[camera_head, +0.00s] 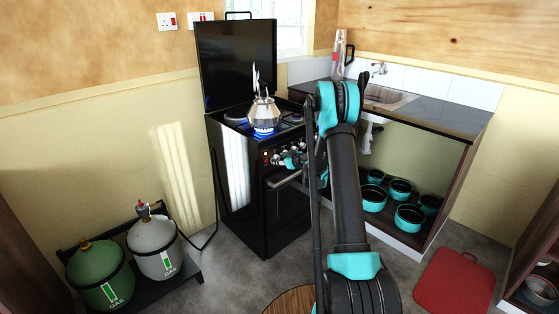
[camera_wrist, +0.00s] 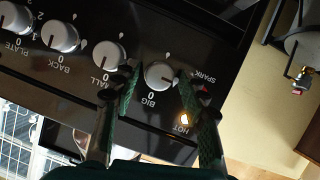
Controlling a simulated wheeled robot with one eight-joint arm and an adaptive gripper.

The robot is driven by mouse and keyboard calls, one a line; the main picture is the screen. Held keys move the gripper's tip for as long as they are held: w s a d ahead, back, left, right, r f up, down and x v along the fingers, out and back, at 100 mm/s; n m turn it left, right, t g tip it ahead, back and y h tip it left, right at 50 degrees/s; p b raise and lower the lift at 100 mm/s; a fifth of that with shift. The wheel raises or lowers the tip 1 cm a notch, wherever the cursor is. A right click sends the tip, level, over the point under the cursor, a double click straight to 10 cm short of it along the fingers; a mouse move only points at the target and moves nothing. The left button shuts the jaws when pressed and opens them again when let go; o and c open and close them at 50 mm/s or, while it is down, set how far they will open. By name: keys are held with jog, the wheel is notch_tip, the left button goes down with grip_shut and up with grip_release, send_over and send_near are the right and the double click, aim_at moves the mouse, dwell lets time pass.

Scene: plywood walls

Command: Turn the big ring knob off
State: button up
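The big ring knob (camera_wrist: 159,74), silver and labelled BIG, is on the black stove front in the wrist view. Its dark mark points roughly right in that view, away from the 0 below it. My gripper (camera_wrist: 158,76) is open, with one green-padded finger on each side of this knob and small gaps between. In the head view, my gripper (camera_head: 291,161) is at the stove's control panel, and it partly hides the knobs.
The small ring knob (camera_wrist: 108,54) is just left of my gripper's left finger. The back ring knob (camera_wrist: 60,36) is farther left. An oven handle (camera_head: 285,179) sticks out below the panel. Gas bottles (camera_head: 152,248) stand left of the stove.

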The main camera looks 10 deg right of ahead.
grip_shut()
jog(key=m, duration=0.1)
jog(key=m+g+y, duration=0.1)
jog(key=m, duration=0.1)
jog(key=shift+w+d+y, duration=0.1)
jog(key=shift+d+y, duration=0.1)
jog(key=shift+y, duration=0.1)
jog(key=m+g+y, duration=0.1)
jog(key=m+y, duration=0.1)
jog(key=m, duration=0.1)
jog(key=shift+d, duration=0.15)
jog(key=m+y, duration=0.1)
jog(key=m+g+y, duration=0.1)
jog(key=m, duration=0.1)
jog(key=shift+w+f, duration=0.15)
jog(key=shift+d+f+m+y, duration=0.1)
jog(key=shift+m+y, duration=0.8)
jog(key=shift+m, duration=0.9)
